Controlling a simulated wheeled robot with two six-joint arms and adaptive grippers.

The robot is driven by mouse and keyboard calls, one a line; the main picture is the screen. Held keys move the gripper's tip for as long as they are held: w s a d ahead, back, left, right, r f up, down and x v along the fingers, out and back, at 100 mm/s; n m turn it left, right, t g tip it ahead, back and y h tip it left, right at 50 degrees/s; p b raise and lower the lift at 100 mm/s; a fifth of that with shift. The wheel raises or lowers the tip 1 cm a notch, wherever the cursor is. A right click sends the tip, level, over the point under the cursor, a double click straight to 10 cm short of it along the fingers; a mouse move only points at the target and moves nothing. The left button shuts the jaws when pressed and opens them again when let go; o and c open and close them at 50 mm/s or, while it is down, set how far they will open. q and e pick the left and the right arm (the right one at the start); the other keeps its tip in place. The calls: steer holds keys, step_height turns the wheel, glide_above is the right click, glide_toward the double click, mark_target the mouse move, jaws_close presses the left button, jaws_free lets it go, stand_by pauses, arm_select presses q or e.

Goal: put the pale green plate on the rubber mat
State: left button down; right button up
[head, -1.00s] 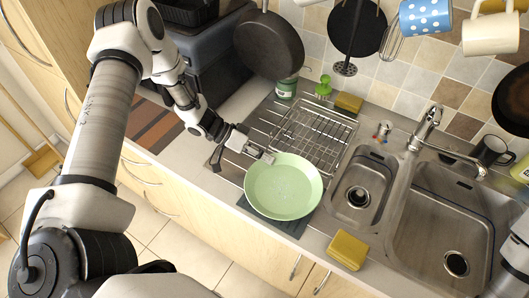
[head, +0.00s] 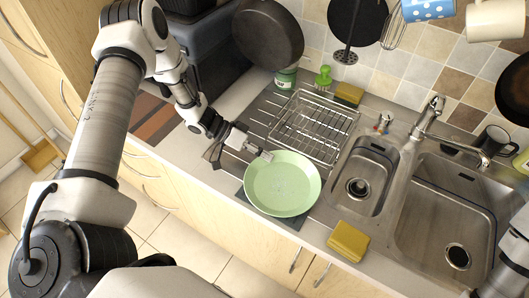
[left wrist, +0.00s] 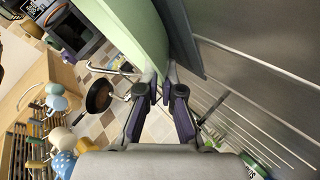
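My left gripper (head: 264,156) is at the plate's upper-left rim. In the left wrist view its fingers (left wrist: 157,88) are closed about the rim of the plate (left wrist: 132,22), with the mat (left wrist: 182,42) close beside the plate. I cannot tell whether plate and mat touch. Only part of my right arm shows at the lower right edge of the head view; its gripper is out of sight.
A wire dish rack (head: 314,127) stands just behind the plate. A double sink (head: 440,215) with a faucet (head: 430,115) lies to the right. A yellow sponge (head: 348,242) is at the counter's front edge. Pans and mugs hang above.

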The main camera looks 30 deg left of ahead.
arm_select(q)
steer(key=shift+f, duration=0.2)
stand_by(0.3)
steer(key=c, duration=1.2)
jaws_free()
steer(key=shift+c, duration=0.2)
steer(key=v, duration=1.2)
steer(key=shift+d+r, duration=0.1)
steer(key=shift+s, duration=0.1)
